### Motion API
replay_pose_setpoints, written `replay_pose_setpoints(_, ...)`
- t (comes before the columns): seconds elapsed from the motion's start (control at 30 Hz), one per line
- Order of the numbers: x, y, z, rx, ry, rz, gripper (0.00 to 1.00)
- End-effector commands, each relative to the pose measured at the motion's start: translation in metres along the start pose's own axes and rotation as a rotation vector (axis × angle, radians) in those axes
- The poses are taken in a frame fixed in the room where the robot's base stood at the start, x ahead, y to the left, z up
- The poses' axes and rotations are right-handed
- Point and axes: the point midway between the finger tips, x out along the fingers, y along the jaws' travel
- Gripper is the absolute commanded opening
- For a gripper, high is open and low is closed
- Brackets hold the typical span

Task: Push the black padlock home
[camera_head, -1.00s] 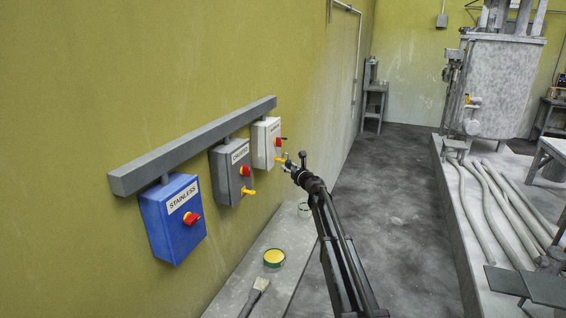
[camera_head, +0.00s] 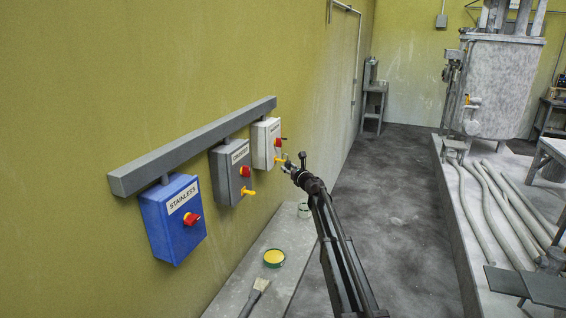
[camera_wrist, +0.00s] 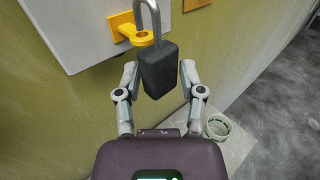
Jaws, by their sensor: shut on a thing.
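The black padlock (camera_wrist: 159,70) hangs upright between my fingers in the wrist view, its grey shackle (camera_wrist: 147,20) up at a yellow hasp tab (camera_wrist: 135,29). One shackle leg appears to pass at the tab's ring; whether the shackle is locked down cannot be told. My gripper (camera_wrist: 159,79) is shut on the padlock body, one finger on each side. In the head view my gripper (camera_head: 291,164) is beside the white box (camera_head: 266,144) at the far end of the row, and the padlock is too small to make out clearly.
A grey box (camera_head: 230,173) and a blue box (camera_head: 172,220) labelled STAINLESS hang nearer on the grey rail (camera_head: 195,146). Below, a bench (camera_head: 235,296) holds a yellow paint tin (camera_head: 274,258), a brush (camera_head: 257,291) and another tin (camera_wrist: 218,127).

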Motion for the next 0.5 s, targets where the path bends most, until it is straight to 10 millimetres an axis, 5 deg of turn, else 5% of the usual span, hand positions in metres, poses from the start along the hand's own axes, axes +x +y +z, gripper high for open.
replay_pose_setpoints(0.5, 0.0000, 0.0000, -0.0052, 0.000, 0.000, 0.000, 0.00)
